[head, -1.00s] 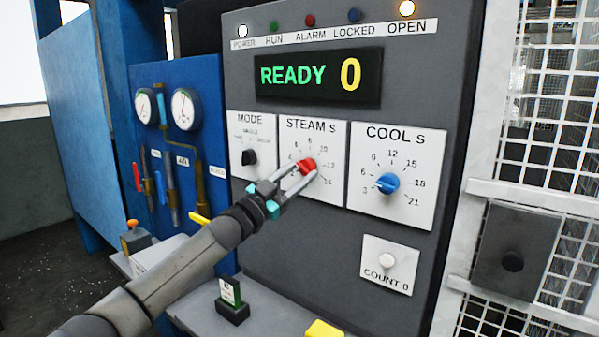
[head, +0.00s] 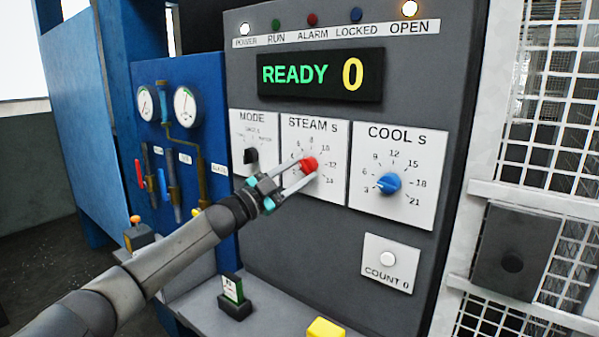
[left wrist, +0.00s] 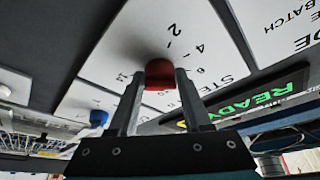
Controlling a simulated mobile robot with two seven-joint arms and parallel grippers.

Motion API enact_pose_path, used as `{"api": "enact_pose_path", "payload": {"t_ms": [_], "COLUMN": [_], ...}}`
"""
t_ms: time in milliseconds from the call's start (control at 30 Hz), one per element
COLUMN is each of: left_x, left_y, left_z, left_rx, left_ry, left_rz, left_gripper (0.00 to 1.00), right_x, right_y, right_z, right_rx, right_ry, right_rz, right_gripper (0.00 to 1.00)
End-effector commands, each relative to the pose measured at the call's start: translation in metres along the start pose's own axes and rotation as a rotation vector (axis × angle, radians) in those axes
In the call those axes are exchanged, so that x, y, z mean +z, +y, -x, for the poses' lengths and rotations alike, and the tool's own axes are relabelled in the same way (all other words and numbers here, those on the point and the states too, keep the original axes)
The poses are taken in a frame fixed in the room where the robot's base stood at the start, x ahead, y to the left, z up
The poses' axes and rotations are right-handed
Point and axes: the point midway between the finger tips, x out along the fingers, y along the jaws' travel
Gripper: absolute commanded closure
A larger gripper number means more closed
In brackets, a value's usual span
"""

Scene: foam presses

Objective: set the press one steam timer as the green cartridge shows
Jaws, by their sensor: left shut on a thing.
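The red steam knob (head: 309,163) sits on the white STEAM S plate (head: 334,190) of the grey press panel. My left gripper (head: 306,172) is shut on this knob, one finger on each side. In the left wrist view the fingers (left wrist: 160,88) hold the red knob (left wrist: 159,70) against its dial plate. The fingers partly cover the dial, and I cannot tell which number the knob points to. A small green-and-white card (head: 233,288) stands in a dark holder on the ledge; its marking is too small to read. My right gripper is not in view.
The display (head: 320,74) reads READY 0, and the OPEN lamp (head: 409,9) glows. The mode knob (head: 251,156) and blue cool knob (head: 389,183) flank the steam dial. A white count button (head: 388,259) is below. A yellow object (head: 326,328) lies on the ledge. Mesh fencing stands right.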

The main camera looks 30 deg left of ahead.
Motion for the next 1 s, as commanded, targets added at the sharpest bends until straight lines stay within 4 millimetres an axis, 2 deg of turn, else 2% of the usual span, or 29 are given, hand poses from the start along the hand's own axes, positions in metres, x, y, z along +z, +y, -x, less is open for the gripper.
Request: {"api": "enact_pose_path", "payload": {"t_ms": [67, 100, 300, 667, 1000], "left_x": [0.000, 0.000, 0.000, 0.001, 0.003], "left_y": [0.000, 0.000, 0.000, 0.000, 0.002], "left_z": [0.000, 0.000, 0.000, 0.003, 0.035], "left_rx": [0.000, 0.000, 0.000, 0.000, 0.001], "left_ry": [-0.001, -0.001, 0.000, -0.001, -0.003], "left_rz": [0.000, 0.000, 0.001, 0.002, 0.001], "left_gripper": [1.00, 0.47, 0.24, 0.23, 0.23], "right_x": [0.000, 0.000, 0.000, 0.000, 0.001], "right_y": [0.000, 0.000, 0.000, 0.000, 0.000], "right_z": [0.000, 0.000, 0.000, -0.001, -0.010], "right_rx": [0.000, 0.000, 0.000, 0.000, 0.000], "right_ry": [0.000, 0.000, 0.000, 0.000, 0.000], "right_rz": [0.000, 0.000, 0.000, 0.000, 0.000], "right_gripper": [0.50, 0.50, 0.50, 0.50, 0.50]}}
